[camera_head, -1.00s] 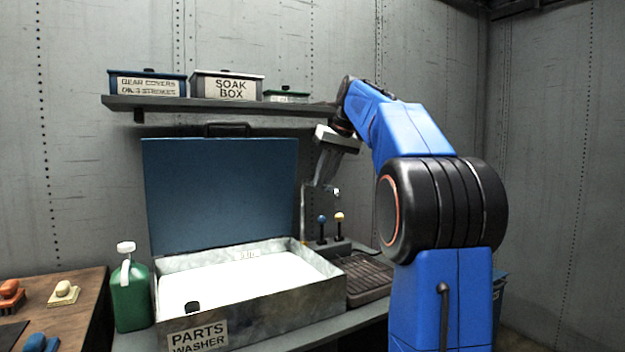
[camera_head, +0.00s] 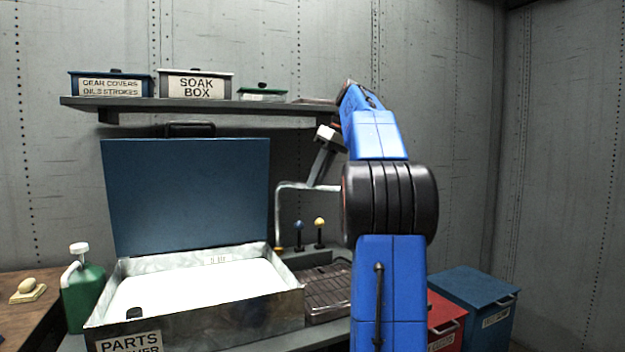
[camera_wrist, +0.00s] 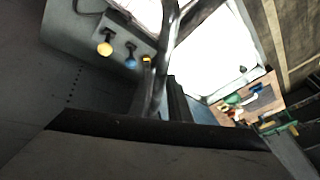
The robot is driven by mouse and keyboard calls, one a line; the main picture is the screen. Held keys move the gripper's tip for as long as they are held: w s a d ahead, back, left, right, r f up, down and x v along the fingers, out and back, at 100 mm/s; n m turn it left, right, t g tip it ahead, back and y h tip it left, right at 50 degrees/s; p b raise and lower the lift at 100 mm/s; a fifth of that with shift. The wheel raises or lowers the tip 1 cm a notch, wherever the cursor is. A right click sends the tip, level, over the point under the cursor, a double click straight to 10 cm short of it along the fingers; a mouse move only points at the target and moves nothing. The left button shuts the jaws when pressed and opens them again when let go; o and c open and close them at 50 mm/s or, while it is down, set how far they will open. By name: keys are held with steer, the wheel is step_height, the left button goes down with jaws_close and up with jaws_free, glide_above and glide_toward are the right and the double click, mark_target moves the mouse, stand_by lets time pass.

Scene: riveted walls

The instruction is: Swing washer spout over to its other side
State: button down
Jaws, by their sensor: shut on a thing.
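The washer spout (camera_head: 296,186) is a grey bent pipe. It runs level behind my arm and turns down to a tip just left of the blue and yellow knobs, beside the basin's right rear corner. My gripper (camera_head: 316,182) reaches down to the level part of the pipe and is shut on it. In the wrist view the spout (camera_wrist: 163,65) runs between the dark fingers of my gripper (camera_wrist: 172,100). The parts washer (camera_head: 290,308) is a metal basin with a white inside and a raised blue lid (camera_head: 187,195). My arm hides the spout's base.
The blue knob (camera_head: 299,226) and yellow knob (camera_head: 319,223) stand close below the spout, behind a dark drain grate (camera_head: 325,292). A shelf (camera_head: 220,105) with several boxes hangs above. A green jug (camera_head: 84,300) stands left; red and blue bins (camera_head: 475,300) stand right.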

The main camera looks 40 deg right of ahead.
steer(key=shift+w+d, duration=0.1)
stand_by(0.4)
steer(key=c, duration=1.6)
jaws_free()
steer(key=shift+d, duration=0.1)
steer(key=shift+c, duration=0.2)
